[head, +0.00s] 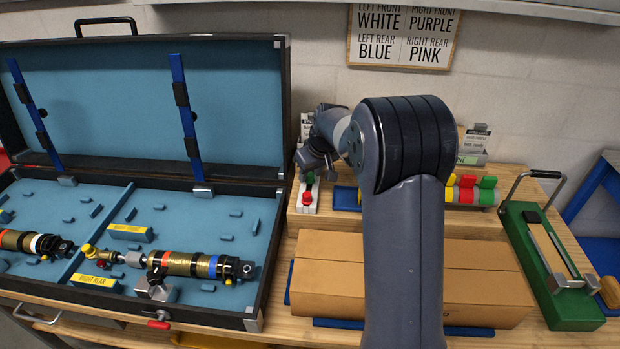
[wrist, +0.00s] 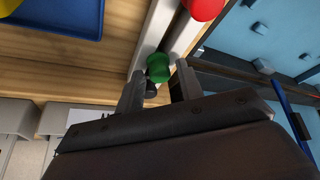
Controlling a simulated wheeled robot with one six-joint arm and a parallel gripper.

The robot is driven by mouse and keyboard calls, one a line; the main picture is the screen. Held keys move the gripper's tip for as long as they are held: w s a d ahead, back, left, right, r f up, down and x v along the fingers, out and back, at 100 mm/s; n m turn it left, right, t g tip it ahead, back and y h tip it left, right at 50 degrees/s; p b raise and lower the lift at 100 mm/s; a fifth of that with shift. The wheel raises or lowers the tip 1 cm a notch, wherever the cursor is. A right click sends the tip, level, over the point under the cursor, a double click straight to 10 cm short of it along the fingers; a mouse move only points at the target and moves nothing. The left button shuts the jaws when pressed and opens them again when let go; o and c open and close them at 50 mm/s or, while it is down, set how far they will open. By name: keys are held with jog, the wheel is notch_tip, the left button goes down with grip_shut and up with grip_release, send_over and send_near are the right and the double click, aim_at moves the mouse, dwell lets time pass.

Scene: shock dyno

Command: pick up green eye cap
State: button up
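The green eye cap (head: 309,178) sits on a narrow pale rack on the bench, just behind a red cap (head: 306,198). It also shows in the wrist view (wrist: 158,67), close to my fingertips, with a dark peg or stub beside it. My gripper (wrist: 160,72) is open, one finger on each side of the cap with gaps visible. The cap lies at about the fingertip line; whether a finger touches it is hard to tell. In the head view my gripper is above the cap, with its fingers small and partly hidden by my wrist.
A large open case (head: 225,225) with gold shocks stands left of the rack. A cardboard box (head: 325,275) lies in front, partly hidden by my arm. A blue tray (head: 346,199) is right of the rack. A green-based tool (head: 550,270) stands far right.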

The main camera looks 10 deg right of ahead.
aim_at(311, 175)
grip_shut()
jog(key=shift+r, duration=0.1)
notch_tip(311, 175, up, 10)
dwell(0.6)
